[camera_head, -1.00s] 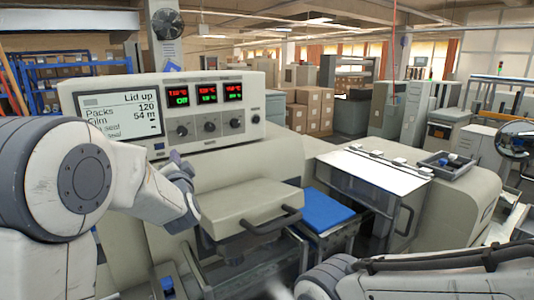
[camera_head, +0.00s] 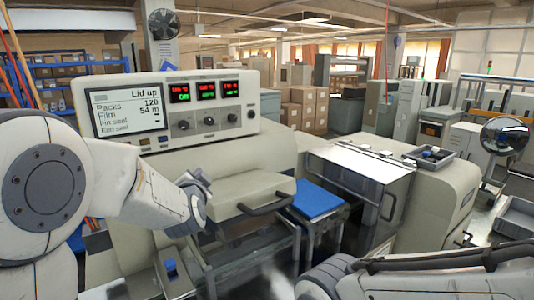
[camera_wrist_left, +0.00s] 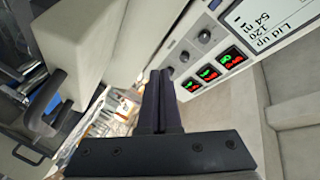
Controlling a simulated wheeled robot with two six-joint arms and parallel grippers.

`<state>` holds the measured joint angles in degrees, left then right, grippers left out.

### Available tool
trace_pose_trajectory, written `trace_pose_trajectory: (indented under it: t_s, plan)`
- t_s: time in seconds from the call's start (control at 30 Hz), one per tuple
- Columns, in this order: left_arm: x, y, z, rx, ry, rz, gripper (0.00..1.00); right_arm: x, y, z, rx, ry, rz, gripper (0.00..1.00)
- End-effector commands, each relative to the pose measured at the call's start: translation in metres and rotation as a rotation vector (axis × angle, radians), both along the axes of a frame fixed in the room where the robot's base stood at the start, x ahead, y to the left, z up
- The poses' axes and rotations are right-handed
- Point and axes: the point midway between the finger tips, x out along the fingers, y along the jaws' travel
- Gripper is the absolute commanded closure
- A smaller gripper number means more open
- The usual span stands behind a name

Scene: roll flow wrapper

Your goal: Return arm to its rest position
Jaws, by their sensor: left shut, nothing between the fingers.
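My left arm comes in from the left in the head view, and its gripper (camera_head: 196,196) hangs in front of the cream wrapping machine (camera_head: 225,163). In the left wrist view the dark fingers (camera_wrist_left: 160,100) are together with nothing between them. The gripper is beside the cream lid block with a black bar handle (camera_head: 265,204); I cannot tell how wide the gap is. The control panel (camera_head: 208,123) has a screen (camera_head: 128,109) reading "Lid up". My right arm shows only as links at the bottom right; its gripper is out of view.
A blue pad (camera_head: 315,199) lies right of the lid block. A glass-fronted housing (camera_head: 365,185) stands further right, with a small grey tray (camera_head: 430,155) on top. A round mirror (camera_head: 505,136) and a grey bin (camera_head: 516,216) are at the far right. Cartons (camera_head: 304,108) stand behind.

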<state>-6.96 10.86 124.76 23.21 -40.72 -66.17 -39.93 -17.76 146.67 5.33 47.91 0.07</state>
Motion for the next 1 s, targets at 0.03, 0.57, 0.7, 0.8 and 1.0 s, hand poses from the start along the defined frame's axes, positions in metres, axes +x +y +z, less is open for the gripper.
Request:
trace_pose_trajectory:
  t_s: [0.03,0.57,0.7,0.8,1.0]
  plan:
    - [-0.006,-0.016,-0.006,-0.035,0.034,-0.037,1.00,0.000,0.000,0.000,0.000,0.000,0.000,1.00]
    - [-0.243,-0.175,-0.129,-0.440,0.958,-0.278,1.00,0.000,0.000,-0.001,0.000,0.000,0.000,1.00]
    - [-0.330,-0.162,-0.151,-0.422,1.221,-0.168,1.00,0.000,0.000,-0.002,0.000,0.000,0.000,1.00]
    - [-0.371,-0.147,-0.158,-0.387,1.339,-0.080,1.00,0.000,0.000,-0.002,0.000,0.000,0.000,1.00]
    - [-0.405,-0.129,-0.162,-0.345,1.428,0.013,1.00,0.000,0.000,-0.002,0.000,0.000,0.000,1.00]
